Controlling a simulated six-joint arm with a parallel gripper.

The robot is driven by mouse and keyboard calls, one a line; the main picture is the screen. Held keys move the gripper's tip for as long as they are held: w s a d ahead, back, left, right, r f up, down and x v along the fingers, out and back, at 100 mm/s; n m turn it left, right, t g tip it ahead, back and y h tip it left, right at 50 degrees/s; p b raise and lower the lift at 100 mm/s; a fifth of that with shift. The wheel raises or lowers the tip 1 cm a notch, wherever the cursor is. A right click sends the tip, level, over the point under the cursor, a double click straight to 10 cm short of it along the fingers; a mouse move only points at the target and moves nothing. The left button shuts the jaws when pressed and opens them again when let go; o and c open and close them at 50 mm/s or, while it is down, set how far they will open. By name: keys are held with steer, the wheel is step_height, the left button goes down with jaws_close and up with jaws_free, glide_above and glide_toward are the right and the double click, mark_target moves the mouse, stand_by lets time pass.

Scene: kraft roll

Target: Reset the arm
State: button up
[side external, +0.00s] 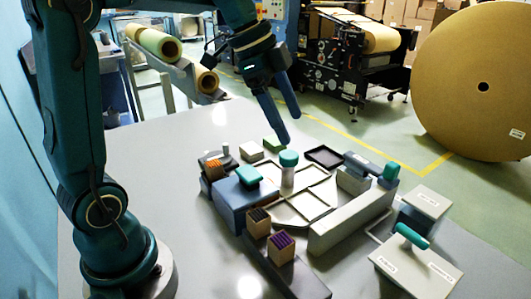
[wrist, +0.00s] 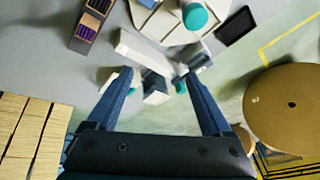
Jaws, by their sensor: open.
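My gripper (side external: 291,128) hangs from the raised arm above the far part of the grey table, with its two dark blue fingers pointing down. The fingers are apart and nothing shows between them. In the wrist view the gripper (wrist: 158,77) also shows spread fingers with empty space between them. A jar with a teal lid (side external: 289,158) stands upright near the pale tray, just below the fingertips in the side view. The lid (wrist: 195,16) appears beyond the fingers in the wrist view. I cannot tell the exact height of the fingertips over it.
A blue block with a teal-handled piece (side external: 247,175), boxes of dark sticks (side external: 258,222) and purple sticks (side external: 281,246), a long grey block (side external: 350,220) and a dark tray (side external: 324,157) crowd the table. White plates (side external: 415,262) lie front right. The left tabletop is clear.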

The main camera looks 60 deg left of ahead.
steer(key=s+d+n+t+y, duration=0.1)
steer(key=s+d+n, duration=0.25)
steer(key=s, duration=0.55)
steer(key=s+f+n+y, duration=0.1)
steer(key=s+f+n, duration=0.4)
steer(key=s+n, duration=0.1)
steer(key=shift+s+a+f+n, duration=0.15)
steer(key=shift+f+n, duration=0.2)
steer(key=shift+n, duration=0.4)
